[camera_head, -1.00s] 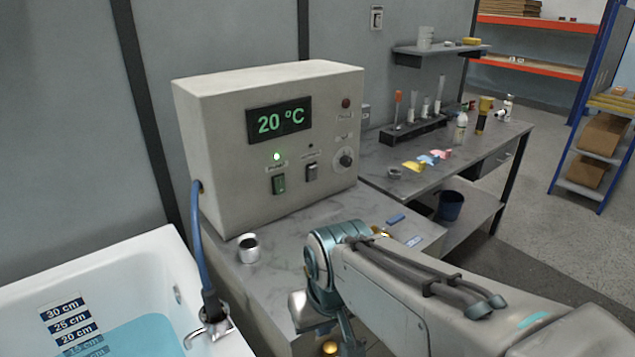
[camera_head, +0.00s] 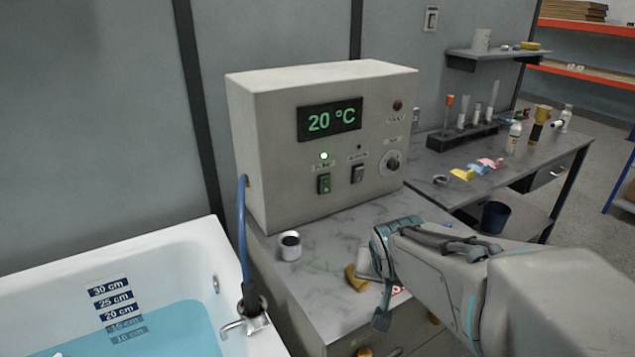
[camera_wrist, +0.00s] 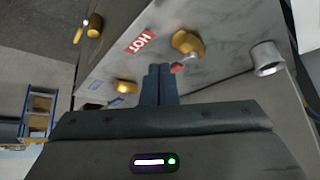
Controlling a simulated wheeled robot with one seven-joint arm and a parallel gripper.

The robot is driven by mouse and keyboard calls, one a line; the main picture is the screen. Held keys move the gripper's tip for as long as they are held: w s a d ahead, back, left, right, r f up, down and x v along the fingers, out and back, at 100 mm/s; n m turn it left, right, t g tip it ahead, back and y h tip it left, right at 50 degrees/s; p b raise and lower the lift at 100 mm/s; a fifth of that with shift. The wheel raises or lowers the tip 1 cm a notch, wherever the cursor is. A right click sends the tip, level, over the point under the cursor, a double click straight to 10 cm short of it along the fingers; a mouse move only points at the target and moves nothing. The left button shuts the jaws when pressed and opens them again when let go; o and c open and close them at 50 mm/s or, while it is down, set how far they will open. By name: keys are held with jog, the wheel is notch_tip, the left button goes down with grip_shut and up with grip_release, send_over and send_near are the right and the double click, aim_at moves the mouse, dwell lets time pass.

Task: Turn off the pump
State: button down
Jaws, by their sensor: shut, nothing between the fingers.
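A beige control box (camera_head: 320,200) stands on the marble-topped counter and its display (camera_head: 330,120) reads 20 °C.
A white bathtub (camera_head: 190,245) with blue water is at the left, with a hose and spout (camera_head: 250,318) at its edge. A small cup (camera_head: 290,246) stands before the box. A workbench (camera_head: 470,190) is at the right.

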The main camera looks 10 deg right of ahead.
aim_at(326, 190)
jog(key=w+d+m+t, duration=0.1)
jog(key=w, duration=0.3)
jog(key=w+d+m+t, duration=0.1)
jog(key=w+t, duration=0.1)
jog(key=w, duration=0.2)
jog(key=w+m+t, duration=0.1)
jog(key=w+m, duration=0.1)
jog(key=w, duration=0.2)
jog(key=shift+w+d+t+y, duration=0.1)
jog(key=shift+d+t+y, duration=0.2)
jog(key=shift+d+t, duration=0.1)
jog(key=w+a+r+m+t+y, duration=0.1)
jog(key=w+a+m+t+y, duration=0.1)
jog(key=w+m+t+y, duration=0.2)
jog(key=w+m+y, duration=0.1)
jog(key=w+y, duration=0.1)
jog(key=y, duration=0.1)
jog(key=shift+y, duration=0.3)
jog(key=x, duration=1.4)
jog(key=shift+w, duration=0.1)
